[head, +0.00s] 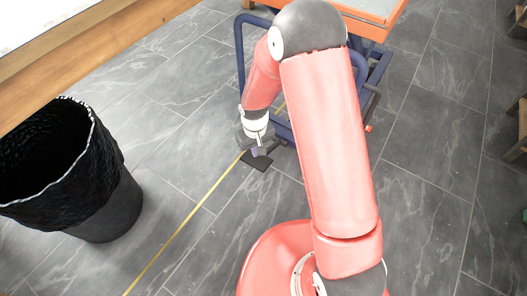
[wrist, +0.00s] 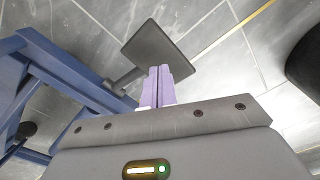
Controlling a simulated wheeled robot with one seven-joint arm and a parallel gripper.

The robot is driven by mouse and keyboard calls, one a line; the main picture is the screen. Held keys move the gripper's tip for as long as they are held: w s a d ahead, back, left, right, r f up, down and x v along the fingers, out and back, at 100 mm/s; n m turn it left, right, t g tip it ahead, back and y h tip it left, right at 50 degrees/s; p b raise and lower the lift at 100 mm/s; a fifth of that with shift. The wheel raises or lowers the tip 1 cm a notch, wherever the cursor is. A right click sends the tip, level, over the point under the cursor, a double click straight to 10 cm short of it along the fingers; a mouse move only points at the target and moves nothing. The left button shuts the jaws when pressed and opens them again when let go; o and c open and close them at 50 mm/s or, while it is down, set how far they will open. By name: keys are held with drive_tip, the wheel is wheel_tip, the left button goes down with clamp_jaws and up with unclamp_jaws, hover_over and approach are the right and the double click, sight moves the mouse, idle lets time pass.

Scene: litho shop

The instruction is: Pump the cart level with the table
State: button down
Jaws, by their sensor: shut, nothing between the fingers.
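The cart shows at the top of the head view, with an orange-edged top (head: 375,28) and a blue frame (head: 240,50). A dark flat pedal (head: 257,163) sticks out low at the cart's near side. In the wrist view the pedal (wrist: 158,52) lies just beyond my fingertips, on a bar from the blue frame (wrist: 62,62). My gripper (head: 258,151) is shut and empty, its purple fingers (wrist: 158,72) together over the pedal. I cannot tell whether they touch it. The table (head: 95,50) shows as a wooden edge at upper left.
A black lined waste bin (head: 105,205) stands at the left, and its dark side shows in the wrist view. A yellow line (head: 185,222) runs across the grey tiled floor towards the pedal. Wooden furniture (head: 520,130) stands at the right edge. The floor right of my arm is clear.

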sight(259, 159)
drive_tip(key=shift+f, duration=0.1)
drive_tip(key=f+b, duration=0.4)
drive_tip(key=f, duration=0.1)
drive_tip(key=f+b, duration=0.2)
drive_tip(key=f, duration=0.1)
drive_tip(key=shift+w+d+f, duration=0.15)
drive_tip(key=shift+w, duration=0.1)
wheel_tip(259, 159, up, 9)
drive_tip(key=p, duration=0.6)
drive_tip(key=shift+f, duration=0.15)
drive_tip(key=shift+f, duration=0.15)
idle(0.4)
drive_tip(key=shift+w+d+f+b, duration=0.15)
drive_tip(key=shift+f+b, duration=1.25)
drive_tip(key=shift+f, duration=0.4)
drive_tip(key=shift+w+d+f+b, duration=0.1)
drive_tip(key=shift+f+b, duration=1.3)
drive_tip(key=shift+f, duration=0.4)
wheel_tip(259, 159, up, 8)
drive_tip(key=p, duration=0.5)
drive_tip(key=shift+f, duration=0.25)
